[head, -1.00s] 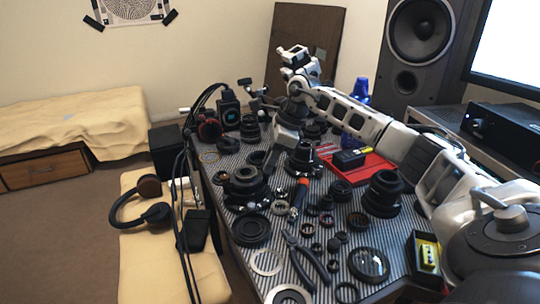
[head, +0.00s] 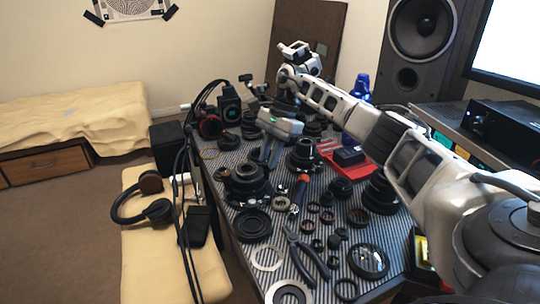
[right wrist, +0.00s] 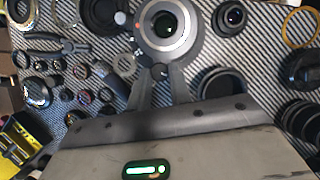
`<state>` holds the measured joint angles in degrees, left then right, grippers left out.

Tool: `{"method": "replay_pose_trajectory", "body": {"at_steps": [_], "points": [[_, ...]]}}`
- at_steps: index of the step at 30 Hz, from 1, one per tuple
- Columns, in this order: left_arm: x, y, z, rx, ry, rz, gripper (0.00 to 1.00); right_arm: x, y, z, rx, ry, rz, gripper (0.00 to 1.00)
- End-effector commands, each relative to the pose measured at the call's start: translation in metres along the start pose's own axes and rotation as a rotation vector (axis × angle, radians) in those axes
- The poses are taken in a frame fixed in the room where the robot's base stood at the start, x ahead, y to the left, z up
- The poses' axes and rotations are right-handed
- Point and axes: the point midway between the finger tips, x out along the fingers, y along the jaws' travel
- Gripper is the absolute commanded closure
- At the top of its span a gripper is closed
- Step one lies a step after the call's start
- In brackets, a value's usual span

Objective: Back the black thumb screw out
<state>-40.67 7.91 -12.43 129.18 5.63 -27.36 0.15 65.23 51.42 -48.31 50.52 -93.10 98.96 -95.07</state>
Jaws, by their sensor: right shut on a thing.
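The black thumb screw (right wrist: 160,71) shows as a small dark knob in the right wrist view, just below a lens part with a silver ring (right wrist: 190,27) in a black housing. My right gripper (right wrist: 160,76) is shut on this knob, one finger on each side; the fingers partly cover it. In the head view my right gripper (head: 269,160) reaches down among the lens parts at mid-bench, and the screw is too small and hidden to make out. My left gripper is not in view.
The striped mat (head: 225,165) is crowded with lens barrels and rings. A red tray (head: 371,165) holding a black box lies right of my gripper. Pliers (head: 306,254) and a glass-topped ring (head: 368,261) lie near the front. A blue bottle (head: 360,88) stands behind.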

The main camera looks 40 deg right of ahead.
Motion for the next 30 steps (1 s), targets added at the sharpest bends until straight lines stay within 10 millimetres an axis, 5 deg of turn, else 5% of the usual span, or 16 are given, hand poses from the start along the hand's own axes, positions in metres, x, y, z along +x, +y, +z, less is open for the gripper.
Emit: {"method": "replay_pose_trajectory", "body": {"at_steps": [16,17,30], "points": [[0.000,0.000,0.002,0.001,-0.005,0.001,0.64,0.000,0.000,0.000,-0.021,0.001,0.009,1.00],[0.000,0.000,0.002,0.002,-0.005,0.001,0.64,0.000,0.000,0.000,-0.021,0.001,0.009,0.71],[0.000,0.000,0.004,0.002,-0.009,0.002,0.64,-0.012,-0.001,0.000,-0.019,0.001,0.004,0.70]]}}
